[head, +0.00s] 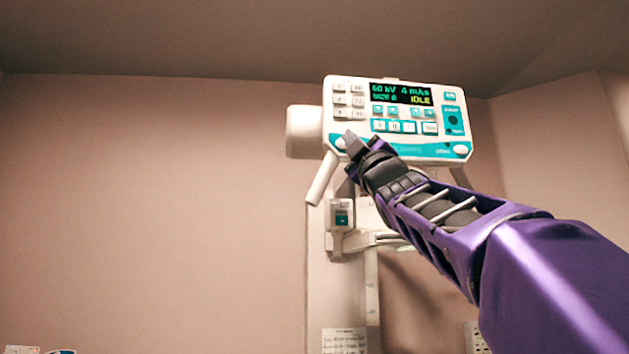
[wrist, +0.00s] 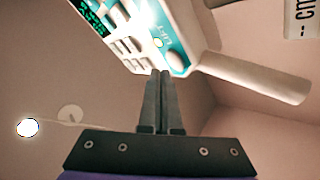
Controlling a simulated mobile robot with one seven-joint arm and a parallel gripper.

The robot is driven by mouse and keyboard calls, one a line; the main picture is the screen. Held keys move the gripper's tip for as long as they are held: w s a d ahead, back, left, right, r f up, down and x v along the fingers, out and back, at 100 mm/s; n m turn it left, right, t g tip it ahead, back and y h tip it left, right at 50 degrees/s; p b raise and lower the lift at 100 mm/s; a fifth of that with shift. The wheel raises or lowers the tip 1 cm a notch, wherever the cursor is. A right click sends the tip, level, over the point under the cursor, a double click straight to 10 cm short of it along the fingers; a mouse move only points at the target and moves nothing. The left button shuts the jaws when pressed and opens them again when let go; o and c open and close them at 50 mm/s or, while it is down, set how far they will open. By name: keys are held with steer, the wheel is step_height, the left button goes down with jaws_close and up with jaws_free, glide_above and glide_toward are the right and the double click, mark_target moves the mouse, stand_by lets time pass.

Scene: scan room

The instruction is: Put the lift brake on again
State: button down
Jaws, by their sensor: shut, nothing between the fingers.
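The white and teal control panel (head: 345,85) hangs high on the column, and its display (head: 400,93) reads 60 kV, 4 mAs and IDLE. A white round button (head: 340,143) sits at its lower left corner and another (head: 461,150) at its lower right; I cannot read which is the lift brake. My gripper (head: 353,143) is shut and empty, with its tips at the lower left corner beside the left button. In the wrist view the shut fingers (wrist: 161,75) reach the edge of the panel (wrist: 185,25). Whether they touch it is unclear.
A white handle (head: 321,178) slants down from the panel's left side; it also shows in the wrist view (wrist: 255,78), right of my fingers. A small grey box (head: 341,215) is on the column (head: 330,285) below.

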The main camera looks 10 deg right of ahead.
steer(key=shift+w, duration=0.4)
steer(key=shift+w, duration=0.4)
stand_by(0.5)
steer(key=shift+s, duration=0.85)
steer(key=s+b, duration=0.2)
steer(key=s, duration=0.3)
stand_by(0.4)
